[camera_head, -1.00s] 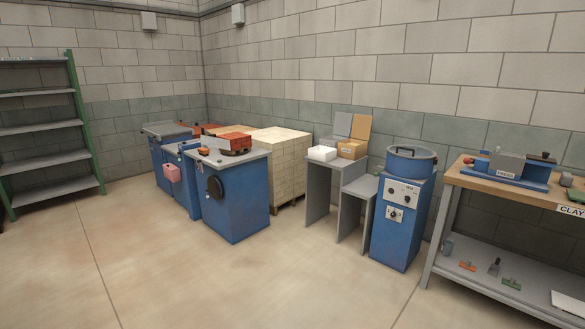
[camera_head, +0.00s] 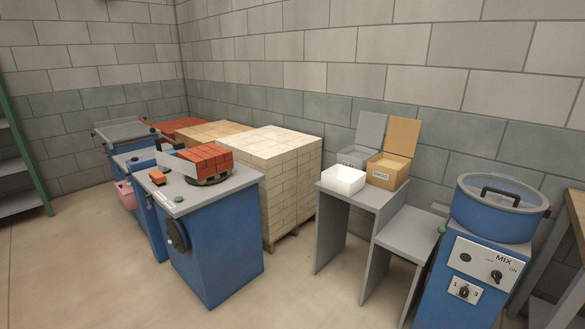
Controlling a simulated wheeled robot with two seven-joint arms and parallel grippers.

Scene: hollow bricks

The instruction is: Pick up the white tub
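The white tub (camera_head: 344,181) stands on the taller grey stand (camera_head: 336,203), near its front left edge. It is a low, open-topped square box and looks empty. A grey open-lidded box (camera_head: 357,156) stands behind it, and a tan open-lidded box (camera_head: 387,172) with a label stands to its right. Neither of my grippers shows in this view, and nothing is holding the tub.
A blue mixer (camera_head: 484,240) stands right of a lower grey stand (camera_head: 412,233). Left of the tub are a pallet of pale bricks (camera_head: 290,185) and a blue machine (camera_head: 216,245) with red bricks (camera_head: 207,160) on top. The floor in front is clear.

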